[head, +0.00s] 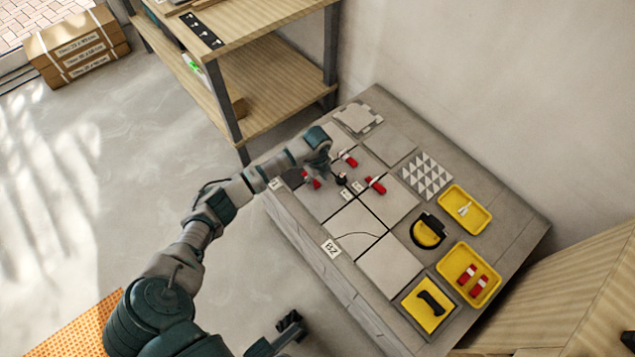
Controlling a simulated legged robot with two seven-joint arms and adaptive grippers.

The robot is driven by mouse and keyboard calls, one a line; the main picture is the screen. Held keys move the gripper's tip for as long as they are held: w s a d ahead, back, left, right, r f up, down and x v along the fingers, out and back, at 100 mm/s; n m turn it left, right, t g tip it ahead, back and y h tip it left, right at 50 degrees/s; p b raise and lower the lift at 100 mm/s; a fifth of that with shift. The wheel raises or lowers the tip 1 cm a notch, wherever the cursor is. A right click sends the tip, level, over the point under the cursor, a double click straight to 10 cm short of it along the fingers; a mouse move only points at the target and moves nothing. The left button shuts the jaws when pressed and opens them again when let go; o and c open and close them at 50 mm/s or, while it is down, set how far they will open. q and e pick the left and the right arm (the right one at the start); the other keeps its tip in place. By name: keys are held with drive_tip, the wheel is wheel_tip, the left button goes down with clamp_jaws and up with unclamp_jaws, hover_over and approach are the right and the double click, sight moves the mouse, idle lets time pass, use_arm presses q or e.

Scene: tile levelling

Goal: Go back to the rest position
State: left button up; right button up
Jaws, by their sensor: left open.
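My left arm reaches over the grey platform (293,222) from the left. My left gripper (324,178) points down above the far-left tiles, close to the red wedges, and is open. I cannot tell whether it touches anything. Red wedges (375,185) and small dark pieces sit along the joints between the large grey tiles (390,266). Another red wedge (348,159) lies beyond the gripper, and one (310,179) is to its left. The dark end of my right gripper (290,326) shows low in the picture, off the platform; its jaws are unclear.
Yellow trays (494,283) and a black-and-yellow tool (428,231) stand on the platform's right side. A patterned tile (426,176) lies behind. A wooden shelf (262,75) stands close behind the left arm, and cardboard boxes (76,46) are at far left.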

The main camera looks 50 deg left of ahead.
use_arm(q)
wheel_tip(320, 180, up, 9)
drive_tip(key=shift+r, duration=0.2)
